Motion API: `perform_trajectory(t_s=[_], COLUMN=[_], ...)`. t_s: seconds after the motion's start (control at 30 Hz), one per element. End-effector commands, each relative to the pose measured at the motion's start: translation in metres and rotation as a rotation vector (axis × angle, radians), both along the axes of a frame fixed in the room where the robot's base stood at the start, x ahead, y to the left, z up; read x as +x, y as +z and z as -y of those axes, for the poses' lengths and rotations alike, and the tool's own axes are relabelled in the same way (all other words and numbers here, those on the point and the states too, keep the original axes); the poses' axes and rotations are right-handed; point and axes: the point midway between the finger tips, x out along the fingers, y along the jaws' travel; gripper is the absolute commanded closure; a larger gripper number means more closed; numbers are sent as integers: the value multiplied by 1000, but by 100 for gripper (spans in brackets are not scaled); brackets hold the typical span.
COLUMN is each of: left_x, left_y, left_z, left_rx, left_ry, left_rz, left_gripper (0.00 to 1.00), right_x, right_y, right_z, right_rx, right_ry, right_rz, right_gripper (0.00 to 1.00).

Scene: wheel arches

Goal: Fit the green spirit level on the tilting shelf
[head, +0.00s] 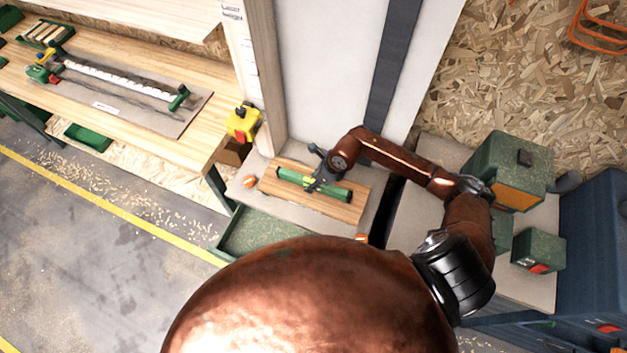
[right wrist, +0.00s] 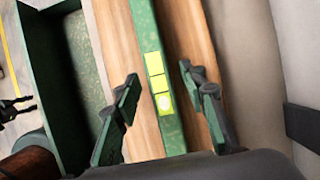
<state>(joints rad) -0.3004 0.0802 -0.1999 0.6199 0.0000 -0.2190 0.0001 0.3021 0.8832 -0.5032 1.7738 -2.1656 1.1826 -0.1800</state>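The green spirit level (head: 335,192), with yellow marks in its middle, lies along a wooden board (head: 348,209) on the grey bench. It also shows in the right wrist view (right wrist: 147,42). My right gripper (head: 315,180) is over the level's middle. In the right wrist view the gripper (right wrist: 160,100) is open, one finger on each side of the level, with gaps between. A dark pronged shape (right wrist: 16,108) at that view's left edge may be my left gripper; its state is unclear. I cannot tell whether the board is the tilting shelf.
A green tray (head: 262,236) sits in front of the bench. A yellow and red device (head: 243,122) stands left of the post. A grey plate (head: 190,104) with a long white strip lies on the left workbench. Green boxes (head: 540,250) stand at right.

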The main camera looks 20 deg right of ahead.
Motion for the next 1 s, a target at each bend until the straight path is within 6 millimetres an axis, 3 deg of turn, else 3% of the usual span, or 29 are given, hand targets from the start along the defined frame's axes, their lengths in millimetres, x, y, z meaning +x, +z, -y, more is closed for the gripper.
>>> perform_trajectory(t_s=[0.17,0.63,1.0], left_x=[-1,0,0], left_y=[0,0,0], left_z=[-1,0,0], left_rx=[1,0,0], left_ry=[0,0,0], left_rz=[-1,-1,0], left_gripper=[60,60,60], right_x=[-3,-28,-34], right_y=[13,95,112], right_z=[4,27,30], right_rx=[-1,-2,1], right_ry=[1,0,0], right_rz=[2,3,1], right_gripper=[61,61,61])
